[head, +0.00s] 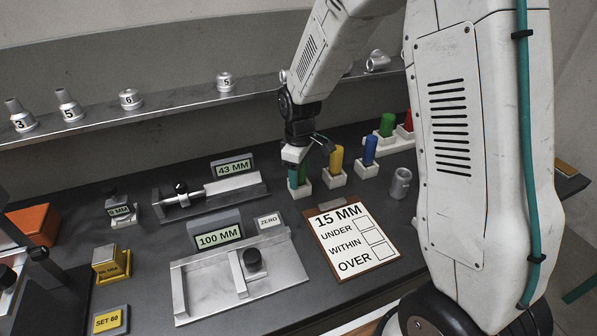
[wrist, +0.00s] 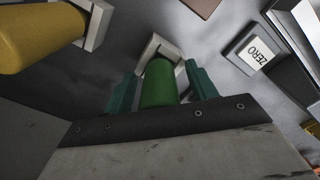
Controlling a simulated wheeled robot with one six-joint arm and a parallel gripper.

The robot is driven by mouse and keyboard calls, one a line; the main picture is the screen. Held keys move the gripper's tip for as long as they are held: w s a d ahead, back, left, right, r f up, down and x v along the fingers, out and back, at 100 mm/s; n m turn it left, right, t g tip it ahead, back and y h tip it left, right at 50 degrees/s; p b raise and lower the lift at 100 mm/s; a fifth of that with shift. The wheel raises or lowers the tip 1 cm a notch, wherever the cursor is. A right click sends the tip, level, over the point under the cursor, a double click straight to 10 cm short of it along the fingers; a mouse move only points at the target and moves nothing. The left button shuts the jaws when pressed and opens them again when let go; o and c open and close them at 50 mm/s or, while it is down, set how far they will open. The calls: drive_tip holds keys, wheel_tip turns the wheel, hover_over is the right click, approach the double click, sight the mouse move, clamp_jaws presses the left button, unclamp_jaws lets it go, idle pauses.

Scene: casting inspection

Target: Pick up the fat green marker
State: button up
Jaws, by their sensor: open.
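A green marker (head: 302,179) stands in a small white holder (head: 303,191) on the dark bench, below my gripper (head: 297,172), which hides much of it. In the wrist view the thick green marker (wrist: 159,86) lies between the two teal fingers of my gripper (wrist: 161,72). The fingers are open, one on each side of it; I cannot tell whether either touches it. Its white holder (wrist: 154,43) shows beyond the fingertips. A second green marker (head: 387,124) stands farther back at the right.
A yellow marker (head: 336,159) and a blue marker (head: 370,150) stand in holders close to the right. A red marker (head: 408,119) is farther back. The clipboard (head: 318,237), a metal cylinder (head: 400,184) and gauges with a 43 MM display (head: 233,168) are nearby.

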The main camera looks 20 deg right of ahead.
drive_tip(key=c, duration=1.1)
drive_tip(key=shift+r, duration=0.45)
drive_tip(key=r, duration=0.3)
drive_tip(key=shift+s+d, duration=0.25)
drive_tip(key=shift+s, duration=0.15)
drive_tip(key=s+d, duration=0.2)
drive_tip(key=s, duration=0.2)
drive_tip(key=s+d, duration=0.3)
drive_tip(key=s, duration=0.1)
drive_tip(key=s+d+r, duration=0.1)
drive_tip(key=s+d, duration=0.1)
drive_tip(key=s, duration=0.3)
drive_tip(key=shift+d, duration=0.25)
